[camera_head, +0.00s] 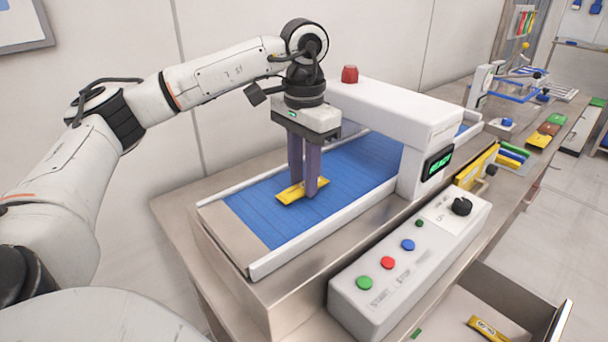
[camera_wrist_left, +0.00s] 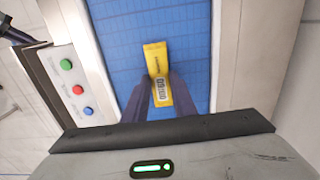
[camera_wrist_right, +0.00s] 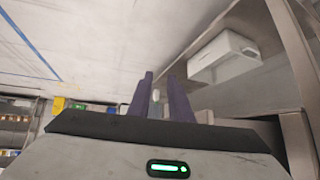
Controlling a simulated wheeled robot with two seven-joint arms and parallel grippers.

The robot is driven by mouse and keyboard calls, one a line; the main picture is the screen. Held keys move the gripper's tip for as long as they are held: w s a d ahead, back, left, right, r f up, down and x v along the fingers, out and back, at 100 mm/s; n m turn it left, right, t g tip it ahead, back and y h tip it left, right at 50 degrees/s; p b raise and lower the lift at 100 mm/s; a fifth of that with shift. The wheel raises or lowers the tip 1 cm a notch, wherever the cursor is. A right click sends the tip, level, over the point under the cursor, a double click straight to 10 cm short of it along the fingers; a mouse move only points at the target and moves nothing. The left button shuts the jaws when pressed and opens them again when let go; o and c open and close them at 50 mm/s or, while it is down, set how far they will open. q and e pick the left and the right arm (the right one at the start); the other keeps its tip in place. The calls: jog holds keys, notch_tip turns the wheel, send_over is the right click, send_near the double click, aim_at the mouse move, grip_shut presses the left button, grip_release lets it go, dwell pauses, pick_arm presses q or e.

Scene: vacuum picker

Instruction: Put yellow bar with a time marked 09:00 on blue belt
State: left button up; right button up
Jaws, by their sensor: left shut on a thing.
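A yellow bar (camera_head: 289,194) lies on the blue belt (camera_head: 348,166), in front of the white arch. My left gripper (camera_head: 303,191) is shut on it from above, its two fingers on either side of the bar's middle. In the left wrist view the bar (camera_wrist_left: 155,56) shows between the fingers, with a printed label whose digits are too small to read surely. The bar appears to touch the belt. In the right wrist view my right gripper (camera_wrist_right: 161,76) is open and empty, away from the belt; it is not seen in the head view.
A white control box (camera_head: 400,275) with coloured buttons and a black knob stands beside the belt. The white arch (camera_head: 400,105) with a green display spans the belt. An open drawer (camera_head: 465,300) at the lower right holds another yellow bar (camera_head: 488,328). More coloured bars lie farther right.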

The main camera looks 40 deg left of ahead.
pick_arm(q)
jog(key=shift+f, duration=0.2)
jog(key=o, duration=1)
jog(key=shift+r, duration=0.1)
